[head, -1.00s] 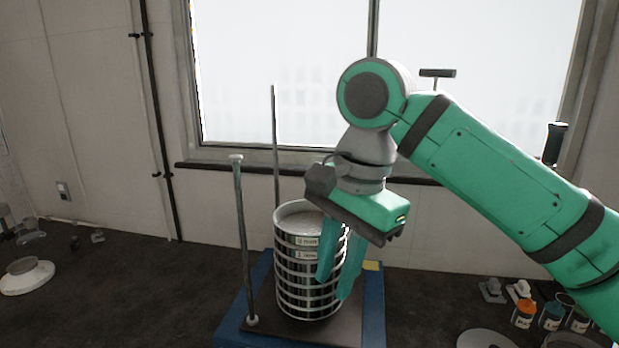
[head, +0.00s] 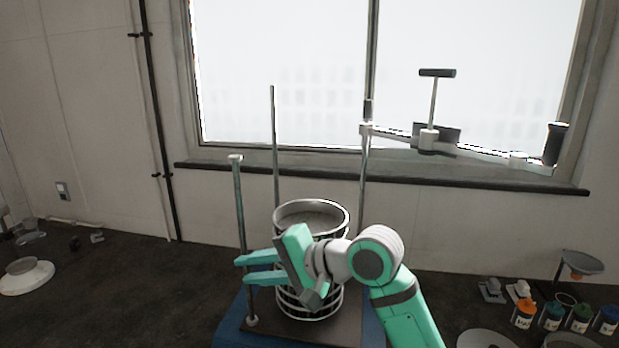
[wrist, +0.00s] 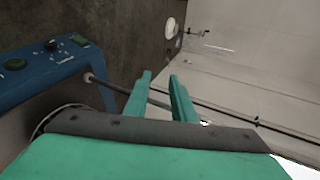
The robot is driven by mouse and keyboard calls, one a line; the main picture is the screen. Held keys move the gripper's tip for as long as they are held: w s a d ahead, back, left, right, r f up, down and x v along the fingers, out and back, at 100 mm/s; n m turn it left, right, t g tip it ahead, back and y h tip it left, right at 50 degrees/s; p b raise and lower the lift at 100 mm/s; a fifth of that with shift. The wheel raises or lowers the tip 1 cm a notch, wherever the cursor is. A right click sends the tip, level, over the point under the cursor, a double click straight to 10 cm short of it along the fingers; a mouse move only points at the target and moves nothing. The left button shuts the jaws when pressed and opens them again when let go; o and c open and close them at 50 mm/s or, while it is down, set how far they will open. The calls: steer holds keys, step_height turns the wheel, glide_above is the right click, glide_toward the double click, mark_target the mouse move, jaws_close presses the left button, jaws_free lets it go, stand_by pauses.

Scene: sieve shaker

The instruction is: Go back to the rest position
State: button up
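My gripper (head: 240,271) is in front of the sieve stack in the head view, its two green fingers pointing left and apart with nothing between them. In the wrist view the fingers (wrist: 158,90) also stand apart and empty. The sieve stack (head: 311,213) of metal rings stands upright on the shaker, its upper rim in view and its middle hidden by my gripper and wrist. The blue shaker base (head: 232,328) is under it. The shaker's panel with a green button shows in the wrist view (wrist: 42,68).
A left rod (head: 240,205), a rear rod (head: 275,140) and a right rod (head: 363,190) rise around the stack. A clamping arm with a T-handle (head: 437,73) reaches right from the right rod. Several jars (head: 551,315) stand at lower right. A white round-based device (head: 27,276) is at left.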

step_height(320, 180, down, 13)
steer(key=w+a+m+t, duration=0.2)
steer(key=m+t, duration=0.2)
steer(key=t, duration=0.5)
steer(key=s+d+f+m+t+h, duration=0.1)
steer(key=s+d+f+h, duration=0.15)
steer(key=f, duration=0.35)
steer(key=s+d+f+m+t+h, duration=0.1)
steer(key=s+f+h, duration=0.1)
steer(key=s+f, duration=0.25)
steer(key=s+d+f+m+t+h, duration=0.1)
steer(key=s+f+h, duration=0.2)
steer(key=f, duration=0.4)
steer(key=s+d+f+n+g+h, duration=0.15)
steer(key=s+f, duration=0.25)
steer(key=s, duration=0.4)
steer(key=s+d+f+n+t+h, duration=0.1)
steer(key=s+d+f+n+h, duration=0.2)
steer(key=s, duration=0.5)
steer(key=s+d+n+g, duration=0.1)
steer(key=s+d+n, duration=0.3)
steer(key=s, duration=1.3)
steer(key=n, duration=0.3)
steer(key=shift+s+r, duration=0.25)
steer(key=shift+r, duration=0.1)
steer(key=shift+w+d+g, duration=0.1)
steer(key=shift+g, duration=0.15)
